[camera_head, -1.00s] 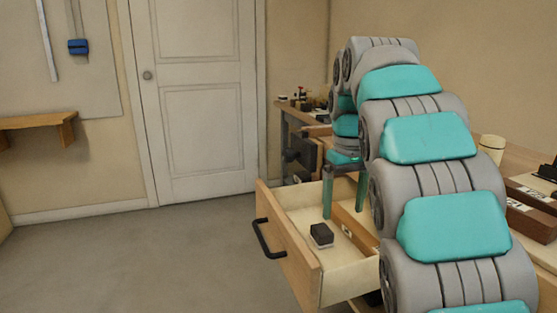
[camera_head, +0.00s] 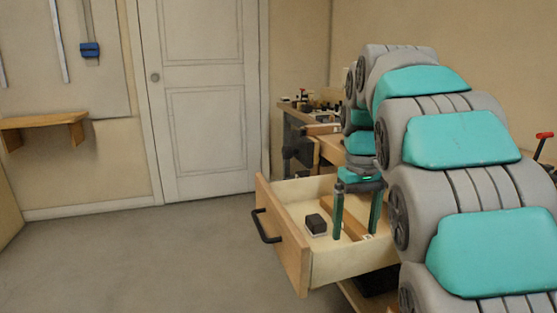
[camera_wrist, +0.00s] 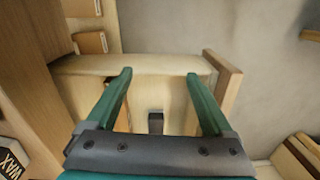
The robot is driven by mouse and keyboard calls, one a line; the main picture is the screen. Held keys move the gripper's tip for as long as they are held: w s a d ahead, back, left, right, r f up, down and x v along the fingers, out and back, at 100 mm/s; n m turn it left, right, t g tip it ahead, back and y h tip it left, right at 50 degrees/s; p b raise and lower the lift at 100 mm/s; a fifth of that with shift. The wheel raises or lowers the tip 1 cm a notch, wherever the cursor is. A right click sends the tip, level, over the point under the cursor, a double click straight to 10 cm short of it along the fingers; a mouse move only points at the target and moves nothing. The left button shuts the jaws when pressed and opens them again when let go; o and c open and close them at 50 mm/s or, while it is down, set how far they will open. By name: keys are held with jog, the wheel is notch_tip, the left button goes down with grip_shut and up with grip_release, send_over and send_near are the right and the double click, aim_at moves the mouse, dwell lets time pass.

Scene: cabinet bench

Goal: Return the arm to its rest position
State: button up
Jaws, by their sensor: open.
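My gripper (camera_head: 356,212) is open and empty, pointing down over the pulled-out drawer (camera_head: 350,262) in the head view. In the wrist view my gripper (camera_wrist: 158,85) has its two green fingers spread wide, with the drawer below. A small dark block with a light base (camera_head: 316,224) lies in the drawer near its front, left of the fingers and apart from them. A dark block also shows between the fingers in the wrist view (camera_wrist: 155,122). My arm reaches in from the right and hides part of the bench.
The drawer's dark handle (camera_head: 264,226) sticks out over open grey floor (camera_head: 150,255). A wooden strip (camera_head: 343,217) lies inside the drawer. A workbench with small items (camera_head: 318,107) stands behind. A red-handled tool (camera_head: 544,137) is at the far right.

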jog(key=s+f+m, duration=0.1)
jog(key=s+f, duration=0.5)
jog(key=s, duration=0.4)
jog(key=s+f+g, duration=0.1)
jog(key=s+f, duration=0.5)
jog(key=s, duration=0.4)
jog(key=s+f+m, duration=0.1)
jog(key=s+f, duration=0.5)
jog(key=s, duration=0.5)
jog(key=shift+a+f+m+g, duration=0.2)
jog(key=shift+a+m+g, duration=0.05)
jog(key=shift+m+g, duration=0.05)
jog(key=shift+o, duration=0.3)
